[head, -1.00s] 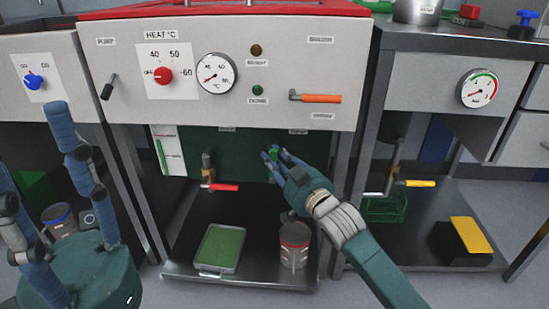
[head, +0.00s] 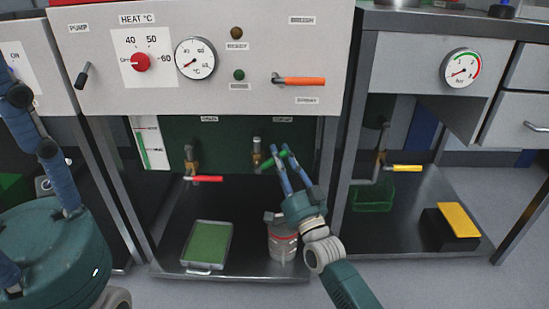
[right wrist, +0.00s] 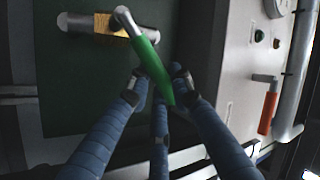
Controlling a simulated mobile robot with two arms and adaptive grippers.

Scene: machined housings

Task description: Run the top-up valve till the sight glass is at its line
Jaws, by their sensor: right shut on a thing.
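The top-up valve shows as a green lever (head: 275,160) on a pipe stub below the cabinet panel, its lever slanting up to the right. My right gripper (head: 284,160) is shut on the green lever. In the right wrist view the green lever (right wrist: 152,66) runs down between the blue fingers from a metal elbow beside a brass valve body (right wrist: 103,24). The sight glass (head: 142,150) is a white strip with a green column and a red mark near its top; the exact gap between them is too small to tell. My left gripper (head: 45,150) is large at the left edge, fingers apart, partly cut off.
A red-handled valve (head: 206,179) sits left of the green one. Below stand a tray with a green surface (head: 189,245) and a metal can (head: 283,248). An orange lever (head: 303,81) is on the panel above. A yellow-handled valve (head: 405,168) is at the right bay.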

